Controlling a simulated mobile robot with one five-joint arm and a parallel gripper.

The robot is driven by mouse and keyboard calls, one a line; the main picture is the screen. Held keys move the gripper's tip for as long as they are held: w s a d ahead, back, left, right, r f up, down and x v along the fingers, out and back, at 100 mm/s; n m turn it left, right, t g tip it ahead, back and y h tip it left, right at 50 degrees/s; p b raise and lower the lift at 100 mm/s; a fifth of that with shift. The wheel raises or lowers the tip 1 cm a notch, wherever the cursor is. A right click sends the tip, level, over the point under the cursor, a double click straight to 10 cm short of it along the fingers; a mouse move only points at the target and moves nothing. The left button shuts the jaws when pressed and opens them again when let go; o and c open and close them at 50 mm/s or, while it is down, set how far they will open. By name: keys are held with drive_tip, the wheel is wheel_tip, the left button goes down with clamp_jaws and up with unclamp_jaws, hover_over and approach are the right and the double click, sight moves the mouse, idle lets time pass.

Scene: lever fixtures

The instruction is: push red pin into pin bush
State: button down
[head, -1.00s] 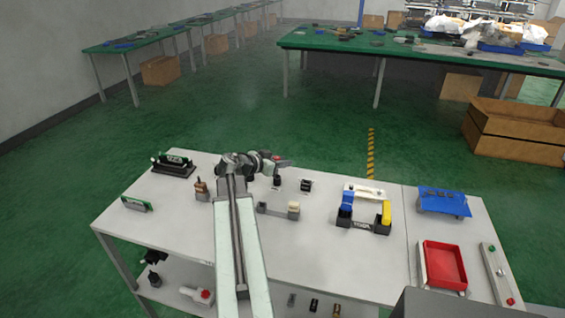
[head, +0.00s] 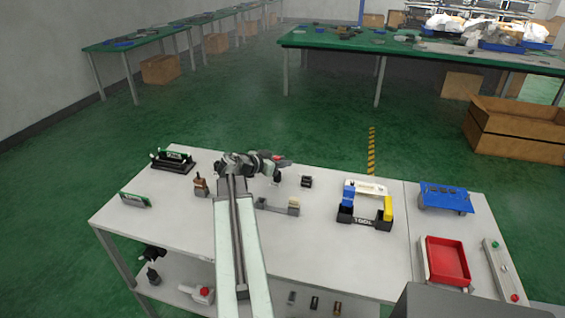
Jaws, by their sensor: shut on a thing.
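My gripper (head: 284,162) is over the back middle of the white table, pointing right. A small red spot, seemingly the red pin (head: 277,157), shows at its jaws, and the gripper is shut on it. A small dark block (head: 276,179) stands just below the gripper, partly hidden by it. Another small black block (head: 306,182) stands a little to the right, apart from the gripper. Which of the two is the pin bush is too small to tell.
A grey bracket with a cream block (head: 293,206) lies in front of the gripper. A brown-topped fixture (head: 201,187) stands to the left. A black holder with blue and yellow parts (head: 364,222) and a red tray (head: 447,262) are to the right. Bare tabletop (head: 320,250) lies between.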

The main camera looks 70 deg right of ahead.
drive_tip(key=shift+f+b, duration=1.05)
drive_tip(key=shift+f, duration=0.1)
drive_tip(key=c, duration=1.1)
unclamp_jaws()
drive_tip(key=shift+c, duration=0.2)
drive_tip(key=shift+r, duration=0.1)
wheel_tip(320, 180, up, 10)
drive_tip(key=p, duration=1)
